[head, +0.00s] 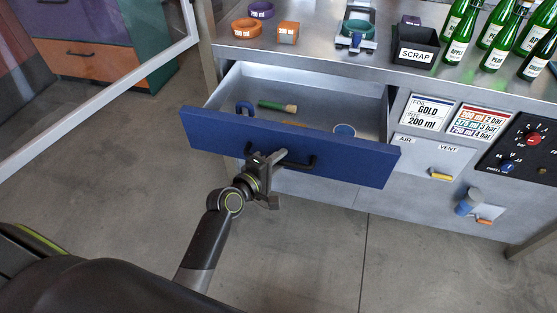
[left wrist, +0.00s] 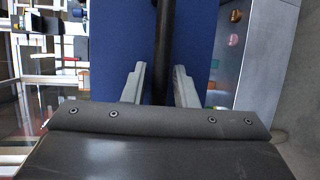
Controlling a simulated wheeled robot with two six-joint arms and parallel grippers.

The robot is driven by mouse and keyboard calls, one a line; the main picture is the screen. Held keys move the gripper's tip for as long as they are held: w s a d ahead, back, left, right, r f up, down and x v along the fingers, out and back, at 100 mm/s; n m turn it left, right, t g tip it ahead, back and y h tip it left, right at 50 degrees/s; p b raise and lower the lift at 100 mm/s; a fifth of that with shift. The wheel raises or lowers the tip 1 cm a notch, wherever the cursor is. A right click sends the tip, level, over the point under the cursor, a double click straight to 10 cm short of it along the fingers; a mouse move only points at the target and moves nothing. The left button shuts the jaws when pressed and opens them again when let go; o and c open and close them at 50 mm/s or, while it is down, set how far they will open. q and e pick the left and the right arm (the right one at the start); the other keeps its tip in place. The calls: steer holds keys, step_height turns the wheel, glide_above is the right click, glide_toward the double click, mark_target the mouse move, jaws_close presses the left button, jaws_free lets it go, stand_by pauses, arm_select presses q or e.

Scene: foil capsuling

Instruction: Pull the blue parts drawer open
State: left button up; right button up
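The blue parts drawer (head: 350,158) stands well out from the steel bench in the head view, its inside showing. Its dark bar handle (head: 312,163) is on the front face. My left gripper (head: 284,155) is at the middle of that handle. The blue drawer front (left wrist: 115,45) fills the background there. My right gripper is not in view.
The drawer holds a green-handled tool (head: 277,106), a blue hook-shaped part (head: 244,108) and a round blue-rimmed part (head: 344,130). On the bench stand green bottles (head: 497,48) and a black scrap bin (head: 415,50). Bare floor (head: 110,170) lies left of the drawer.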

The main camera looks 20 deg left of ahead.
arm_select(q)
steer(key=shift+o, duration=0.8)
steer(key=b+v, duration=0.1)
steer(key=v, duration=1.6)
steer(key=shift+s, duration=0.15)
steer(key=s+a+f+m+g+y, duration=0.2)
steer(key=a+f, duration=0.1)
steer(key=f, duration=0.8)
steer(key=s+a+f+m+g+y+p, duration=0.1)
steer(key=s+a+f+m+g, duration=0.15)
steer(key=f, duration=0.75)
steer(key=s+a+f+m+g+y, duration=0.1)
steer(key=s+a+f+g+y, duration=0.15)
steer(key=f, duration=0.85)
steer(key=s+f+m+g, duration=0.3)
steer(key=s+f, duration=0.5)
steer(key=s, duration=0.3)
steer(key=s+f+m+g, duration=0.3)
steer(key=s+f+m, duration=0.3)
steer(key=s, duration=0.6)
steer(key=shift+s+d+f+g+y+p, duration=0.15)
steer(key=shift+d+f+g+y+p, duration=0.2)
steer(key=shift+f, duration=0.55)
